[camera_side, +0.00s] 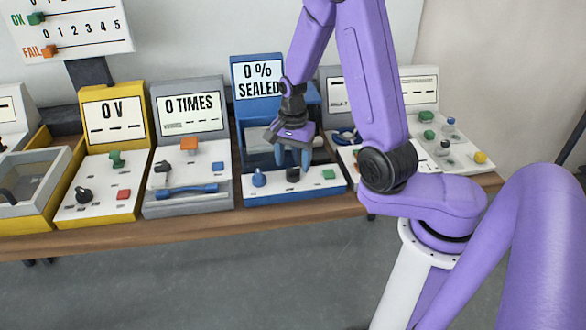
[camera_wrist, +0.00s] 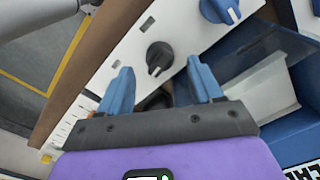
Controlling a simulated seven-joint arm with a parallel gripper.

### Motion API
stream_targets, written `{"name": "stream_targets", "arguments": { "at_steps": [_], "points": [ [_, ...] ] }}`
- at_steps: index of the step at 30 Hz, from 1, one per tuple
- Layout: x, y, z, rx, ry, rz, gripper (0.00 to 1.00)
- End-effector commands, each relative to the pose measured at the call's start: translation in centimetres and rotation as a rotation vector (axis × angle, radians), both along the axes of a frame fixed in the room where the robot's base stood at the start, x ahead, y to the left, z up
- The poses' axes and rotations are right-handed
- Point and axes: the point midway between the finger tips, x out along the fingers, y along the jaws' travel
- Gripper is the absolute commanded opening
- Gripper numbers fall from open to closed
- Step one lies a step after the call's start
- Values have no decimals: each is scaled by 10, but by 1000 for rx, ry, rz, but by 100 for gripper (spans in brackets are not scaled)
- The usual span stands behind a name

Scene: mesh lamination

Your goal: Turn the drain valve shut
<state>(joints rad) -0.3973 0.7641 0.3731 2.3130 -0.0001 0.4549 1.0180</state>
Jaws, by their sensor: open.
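The blue machine (camera_side: 305,192) shows "0 % SEALED" on its screen. On its white front panel are a blue knob (camera_side: 258,178), a black knob (camera_side: 293,175) and a green button (camera_side: 328,174). I cannot read which one is marked as the drain valve. My gripper (camera_side: 293,160) points down, open, just above the black knob. In the wrist view my two blue fingers (camera_wrist: 160,66) are apart with nothing between their tips. The black knob (camera_wrist: 159,57), with a pale pointer line, appears just beyond them. The blue knob (camera_wrist: 219,10) is at the top edge.
A grey "0 TIMES" machine (camera_side: 190,204) with a blue bar and a yellow "0 V" machine (camera_side: 95,215) stand to the left. A white panel with several small coloured parts (camera_side: 455,155) is to the right. The wooden bench edge (camera_side: 215,222) runs in front.

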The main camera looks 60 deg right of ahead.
Motion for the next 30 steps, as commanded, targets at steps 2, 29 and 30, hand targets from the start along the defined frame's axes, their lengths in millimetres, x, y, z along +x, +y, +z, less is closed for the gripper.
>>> {"name": "stream_targets", "arguments": {
  "at_steps": [2, 29, 30],
  "points": [
    [-1, 0, -11, 2, 5, 0, 65],
    [0, 0, -34, 0, 0, 0, 10],
    [0, 0, -34, 0, 0, 1, 10]
  ]
}}
